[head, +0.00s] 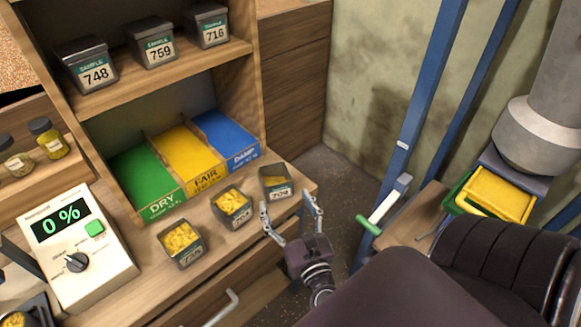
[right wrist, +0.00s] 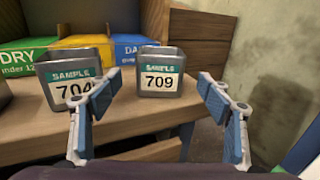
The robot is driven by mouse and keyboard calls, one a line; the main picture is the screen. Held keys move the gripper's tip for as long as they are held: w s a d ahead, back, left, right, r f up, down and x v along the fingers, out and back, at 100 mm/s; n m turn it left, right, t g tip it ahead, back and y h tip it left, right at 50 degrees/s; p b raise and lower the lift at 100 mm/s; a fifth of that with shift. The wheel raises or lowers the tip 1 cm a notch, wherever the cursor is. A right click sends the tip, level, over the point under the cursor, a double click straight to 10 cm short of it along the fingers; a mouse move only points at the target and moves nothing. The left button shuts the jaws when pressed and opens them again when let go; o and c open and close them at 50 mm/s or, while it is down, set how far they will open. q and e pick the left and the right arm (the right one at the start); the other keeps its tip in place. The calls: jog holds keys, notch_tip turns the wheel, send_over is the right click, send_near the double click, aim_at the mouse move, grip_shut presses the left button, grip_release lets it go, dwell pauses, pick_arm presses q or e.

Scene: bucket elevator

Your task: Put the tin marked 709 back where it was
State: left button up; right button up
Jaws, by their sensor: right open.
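The tin marked 709 (head: 276,188) is an open grey metal tin with a green and white label. My right gripper (head: 287,205) is open and empty in front of the bench edge, facing the tin. The tin marked 704 (head: 232,207) stands to its left, partly behind a finger in the right wrist view (right wrist: 66,80). My left gripper is not in view.
Another yellow-filled tin (head: 182,244) stands farther left. Tins 748 (head: 88,66), 759 (head: 153,45) and 716 (head: 207,28) sit on the upper shelf. Green DRY (head: 147,180), yellow FAIR and blue bins are behind. A meter (head: 80,250) reads 0 %.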

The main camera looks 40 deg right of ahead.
jog(key=v, duration=0.3)
jog(key=shift+s+a+b, duration=0.1)
jog(key=shift+s+b, duration=0.1)
jog(key=shift+b, duration=0.15)
dwell(0.3)
